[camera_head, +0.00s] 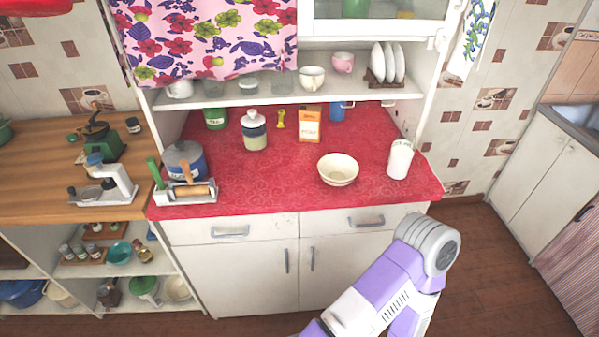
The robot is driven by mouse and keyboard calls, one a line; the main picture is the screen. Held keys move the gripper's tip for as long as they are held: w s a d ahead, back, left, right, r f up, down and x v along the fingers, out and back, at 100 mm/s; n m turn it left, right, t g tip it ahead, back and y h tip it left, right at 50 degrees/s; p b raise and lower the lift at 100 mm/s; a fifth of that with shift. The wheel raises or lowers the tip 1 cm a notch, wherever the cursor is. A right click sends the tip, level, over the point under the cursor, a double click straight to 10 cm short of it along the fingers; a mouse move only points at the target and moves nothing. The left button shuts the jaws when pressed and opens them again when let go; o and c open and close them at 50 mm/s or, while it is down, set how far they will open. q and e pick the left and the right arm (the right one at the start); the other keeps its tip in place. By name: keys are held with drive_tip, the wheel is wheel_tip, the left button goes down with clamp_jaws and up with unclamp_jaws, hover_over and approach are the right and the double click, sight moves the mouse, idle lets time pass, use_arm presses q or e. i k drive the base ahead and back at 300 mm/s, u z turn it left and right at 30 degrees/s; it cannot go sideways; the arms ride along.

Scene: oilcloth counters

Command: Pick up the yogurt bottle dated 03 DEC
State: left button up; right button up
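A white bottle (400,160) stands upright near the right front of the red counter (270,188); it looks most like a yogurt bottle. No date can be read on it at this size. A jar with a white lid (254,130) and pale contents stands farther back, left of the middle. No other clear yogurt bottle shows. Part of my purple and white arm rises at the lower right, in front of the cabinet. Neither gripper shows in this view, and nothing is seen held.
A cream bowl (338,169) stands left of the white bottle. An orange box (310,124) and blue mug (337,110) stand behind. A blue pot (185,159) and utensil rack (184,193) stand at the left. The shelf (285,97) overhangs the back; the counter's front middle is clear.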

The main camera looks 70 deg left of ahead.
sight(403, 149)
drive_tip(key=u, duration=0.4)
drive_tip(key=i, duration=0.9)
drive_tip(key=u, duration=2.65)
